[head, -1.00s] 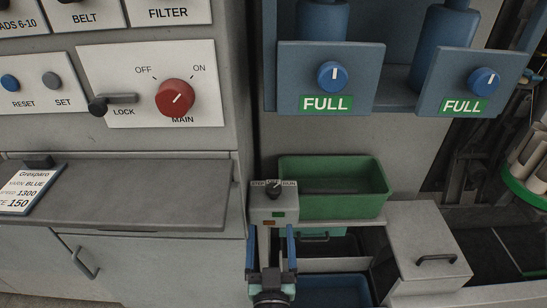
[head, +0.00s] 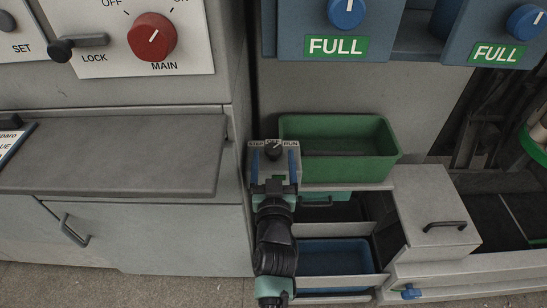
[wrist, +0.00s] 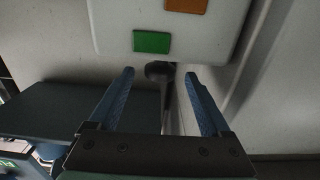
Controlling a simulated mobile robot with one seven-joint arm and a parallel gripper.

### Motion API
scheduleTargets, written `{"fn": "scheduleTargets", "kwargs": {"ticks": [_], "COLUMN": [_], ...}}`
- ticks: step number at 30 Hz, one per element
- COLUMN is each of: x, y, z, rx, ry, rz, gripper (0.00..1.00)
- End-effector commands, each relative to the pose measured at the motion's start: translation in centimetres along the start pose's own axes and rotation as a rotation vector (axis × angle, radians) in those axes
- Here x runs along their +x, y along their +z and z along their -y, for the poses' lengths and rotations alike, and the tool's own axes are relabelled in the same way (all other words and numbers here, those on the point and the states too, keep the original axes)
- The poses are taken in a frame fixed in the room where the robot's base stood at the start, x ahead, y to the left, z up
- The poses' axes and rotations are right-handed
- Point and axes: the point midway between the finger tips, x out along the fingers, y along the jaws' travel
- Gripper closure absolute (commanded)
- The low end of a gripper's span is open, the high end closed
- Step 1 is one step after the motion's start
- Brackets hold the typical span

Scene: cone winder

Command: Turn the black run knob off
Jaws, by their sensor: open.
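The black run knob (head: 273,150) sits on top of a small grey control box (head: 260,152), with STEP, OFF and RUN labels behind it. Its pale pointer seems to lean right, towards RUN. My gripper (head: 274,160) is open, its two blue fingers pointing at the box just on the near side of the knob. I cannot tell whether they touch the box. In the wrist view, the open gripper (wrist: 159,76) has nothing gripped, and the box (wrist: 112,22) with its green and orange patches is ahead.
A green bin (head: 340,170) stands close to the right of the box. A grey shelf (head: 120,155) is to the left. Above it is a red MAIN knob (head: 152,37). A blue bin (head: 335,256) is below, and a grey lidded box (head: 430,205) is right.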

Motion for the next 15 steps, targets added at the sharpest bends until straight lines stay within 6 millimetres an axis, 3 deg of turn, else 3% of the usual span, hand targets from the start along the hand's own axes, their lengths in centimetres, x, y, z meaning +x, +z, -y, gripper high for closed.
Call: {"fn": "scheduleTargets", "kwargs": {"ticks": [6,15], "x": [2.5,3.3], "y": [0.1,-0.1], "z": [0.0,0.0], "rx": [0.0,0.0], "ry": [0.001,-0.001], "rz": [-0.001,0.0], "gripper": [0.18,0.18]}}
